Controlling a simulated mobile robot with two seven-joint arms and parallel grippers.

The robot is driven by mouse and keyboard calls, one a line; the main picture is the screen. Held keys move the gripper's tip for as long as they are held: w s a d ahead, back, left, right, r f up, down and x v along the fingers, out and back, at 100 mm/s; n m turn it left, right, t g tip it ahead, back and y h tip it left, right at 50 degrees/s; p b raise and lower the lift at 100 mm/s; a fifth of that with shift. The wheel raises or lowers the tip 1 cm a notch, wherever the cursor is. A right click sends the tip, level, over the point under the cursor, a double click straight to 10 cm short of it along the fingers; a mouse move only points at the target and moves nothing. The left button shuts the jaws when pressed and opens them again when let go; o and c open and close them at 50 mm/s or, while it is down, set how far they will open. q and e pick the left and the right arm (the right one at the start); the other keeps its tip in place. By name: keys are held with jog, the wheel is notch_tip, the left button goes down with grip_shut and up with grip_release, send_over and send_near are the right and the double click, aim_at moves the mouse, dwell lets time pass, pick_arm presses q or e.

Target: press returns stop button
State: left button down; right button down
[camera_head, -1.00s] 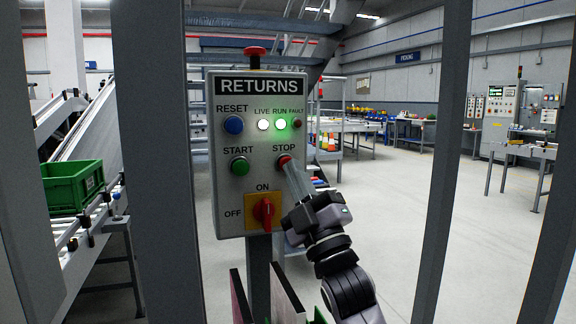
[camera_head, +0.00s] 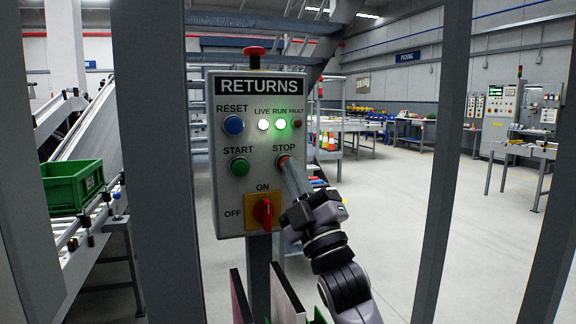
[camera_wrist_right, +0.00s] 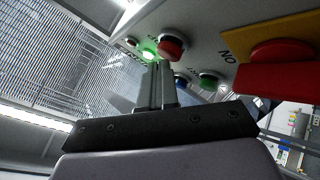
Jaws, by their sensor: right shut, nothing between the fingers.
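The grey RETURNS panel (camera_head: 229,190) stands upright on a post in the head view. Its red STOP button (camera_head: 282,159) is at the right, mostly covered by my right gripper (camera_head: 288,167). The fingers are shut and empty, with their tips at the button; whether they touch it I cannot tell. In the right wrist view the red button (camera_wrist_right: 171,46) shows just beyond the fingertips (camera_wrist_right: 160,68). The LIVE lamp (camera_head: 264,125) is white and the RUN lamp (camera_head: 281,124) is green, both lit. My left gripper is not in view.
Grey posts (camera_head: 444,160) flank the panel. A green crate (camera_head: 75,188) sits on the conveyor at left.

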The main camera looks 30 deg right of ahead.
jog(key=shift+w+d, duration=0.15)
jog(key=shift+w, duration=0.5)
dwell(0.4)
dwell(0.4)
jog(key=shift+s+a, duration=0.25)
jog(key=shift+s, duration=0.95)
jog(key=s, duration=0.2)
jog(key=s+a+p, duration=0.1)
jog(key=s, duration=0.2)
jog(key=shift+a, duration=0.1)
jog(key=shift+w, duration=0.1)
dwell(0.3)
